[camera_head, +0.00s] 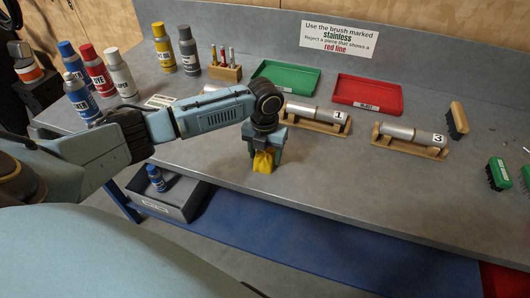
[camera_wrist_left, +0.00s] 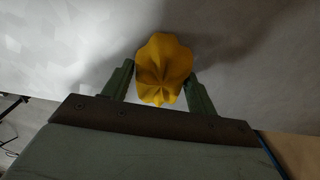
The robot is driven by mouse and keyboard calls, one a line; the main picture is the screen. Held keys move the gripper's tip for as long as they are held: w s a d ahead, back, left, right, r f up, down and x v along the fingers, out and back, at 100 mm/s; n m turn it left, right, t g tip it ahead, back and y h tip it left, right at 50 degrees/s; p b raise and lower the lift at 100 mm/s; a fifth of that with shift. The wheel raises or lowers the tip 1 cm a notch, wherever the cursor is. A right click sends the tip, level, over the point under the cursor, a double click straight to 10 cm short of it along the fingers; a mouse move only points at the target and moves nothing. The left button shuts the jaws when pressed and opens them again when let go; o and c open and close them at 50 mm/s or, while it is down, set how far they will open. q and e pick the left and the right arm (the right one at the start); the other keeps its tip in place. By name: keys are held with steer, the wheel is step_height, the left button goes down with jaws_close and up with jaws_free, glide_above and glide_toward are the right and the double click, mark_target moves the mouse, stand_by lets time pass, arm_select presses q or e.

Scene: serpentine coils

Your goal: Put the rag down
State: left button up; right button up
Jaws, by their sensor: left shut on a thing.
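A yellow rag (camera_head: 263,162) is bunched between the fingers of my left gripper (camera_head: 264,150), near the front edge of the grey workbench (camera_head: 330,185). In the left wrist view the crumpled rag (camera_wrist_left: 164,70) sits between the two green fingers of the gripper (camera_wrist_left: 160,85), with the grey bench surface behind it. The gripper is shut on the rag and points down. I cannot tell whether the rag's lower end touches the bench. My right gripper is not in view.
A green tray (camera_head: 286,77) and a red tray (camera_head: 367,94) lie behind. Metal cylinders numbered 1 (camera_head: 316,113) and 3 (camera_head: 412,135) rest on wooden cradles. Several bottles (camera_head: 97,70) stand back left. Brushes (camera_head: 497,174) lie at the right. Bench around the rag is clear.

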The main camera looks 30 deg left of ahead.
arm_select(q)
steer(key=o, duration=0.9)
steer(key=shift+f, duration=0.1)
step_height(320, 180, up, 12)
steer(key=shift+r+p, duration=0.2)
steer(key=shift+p, duration=0.2)
